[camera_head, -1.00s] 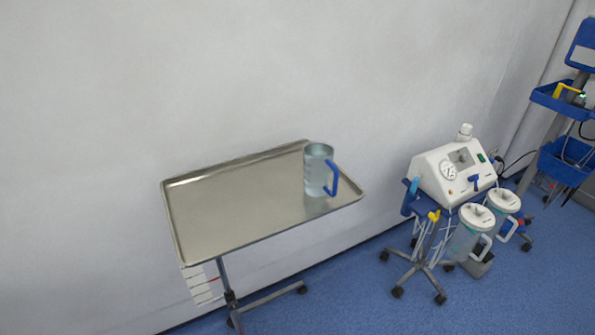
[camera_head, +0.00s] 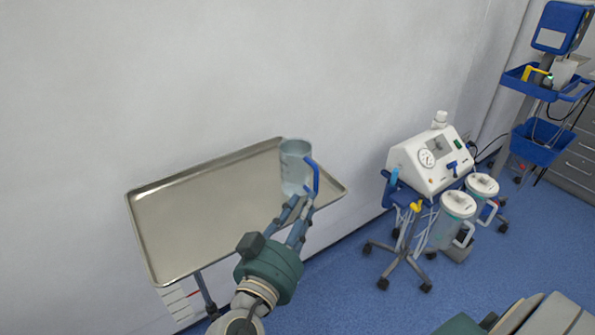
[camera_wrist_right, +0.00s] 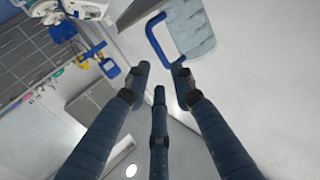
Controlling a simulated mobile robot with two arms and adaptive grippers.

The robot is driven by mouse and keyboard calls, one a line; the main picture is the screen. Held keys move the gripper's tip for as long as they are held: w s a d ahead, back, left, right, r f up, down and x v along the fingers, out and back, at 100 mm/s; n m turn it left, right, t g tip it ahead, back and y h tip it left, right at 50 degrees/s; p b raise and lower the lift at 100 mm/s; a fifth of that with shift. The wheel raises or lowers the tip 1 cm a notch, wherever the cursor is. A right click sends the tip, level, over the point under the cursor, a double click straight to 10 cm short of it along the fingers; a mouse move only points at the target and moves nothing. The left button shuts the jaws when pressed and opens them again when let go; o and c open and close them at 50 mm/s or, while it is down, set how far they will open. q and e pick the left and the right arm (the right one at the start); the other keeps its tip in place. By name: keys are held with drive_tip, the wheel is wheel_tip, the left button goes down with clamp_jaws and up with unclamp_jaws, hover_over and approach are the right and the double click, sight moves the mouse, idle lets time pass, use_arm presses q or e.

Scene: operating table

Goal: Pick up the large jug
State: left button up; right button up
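The large jug (camera_head: 295,165) is a clear bluish jug with a blue handle. It stands upright near the right end of the metal tray table (camera_head: 190,220). My right gripper (camera_head: 296,206) has its fingers just in front of the jug, near its lower part and handle. In the right wrist view the jug (camera_wrist_right: 191,30) is at the top, beyond the fingertips. The fingers of the right gripper (camera_wrist_right: 161,75) are spread with nothing between them. Whether a fingertip touches the jug cannot be told. My left gripper is not in view.
A white suction machine (camera_head: 425,160) on a wheeled stand with two canisters (camera_head: 456,206) is to the right of the tray. A blue-shelved trolley (camera_head: 540,145) stands at the far right. The wall (camera_head: 150,80) is close behind the tray. The rest of the tray is empty.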

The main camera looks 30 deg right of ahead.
sight(317, 179)
drive_tip(key=p+x, duration=0.1)
drive_tip(key=x, duration=0.3)
drive_tip(key=shift+w+d, duration=0.25)
drive_tip(key=shift+d, duration=0.05)
drive_tip(key=shift+w+d+r+p, duration=0.15)
drive_tip(key=shift+d+r+p, duration=0.1)
drive_tip(key=shift+p, duration=0.2)
drive_tip(key=p+x, duration=0.2)
drive_tip(key=x, duration=0.2)
drive_tip(key=shift+w+d, duration=0.1)
drive_tip(key=shift+d, duration=0.2)
clamp_jaws()
